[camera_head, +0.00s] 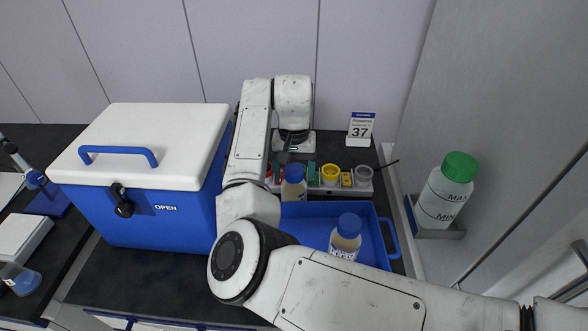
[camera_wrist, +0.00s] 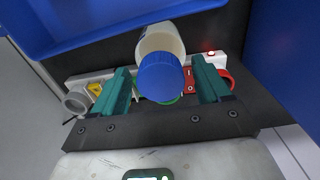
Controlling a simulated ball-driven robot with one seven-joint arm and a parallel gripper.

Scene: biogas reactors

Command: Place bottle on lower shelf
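A small bottle with a blue cap (camera_head: 293,174) and pale body stands near the back left of the blue tray (camera_head: 375,241). In the wrist view this bottle (camera_wrist: 160,72) lies between the two teal fingers of my gripper (camera_wrist: 165,84), with visible gaps on both sides. My gripper (camera_head: 297,168) is open around it, partly hidden behind it in the head view. A second blue-capped bottle (camera_head: 345,238) stands in the tray, its lower part hidden by my arm. I cannot make out a lower shelf for certain.
A blue cooler box with white lid (camera_head: 143,145) is left of my arm. A green-capped bottle (camera_head: 446,194) sits in a wall holder on the right.

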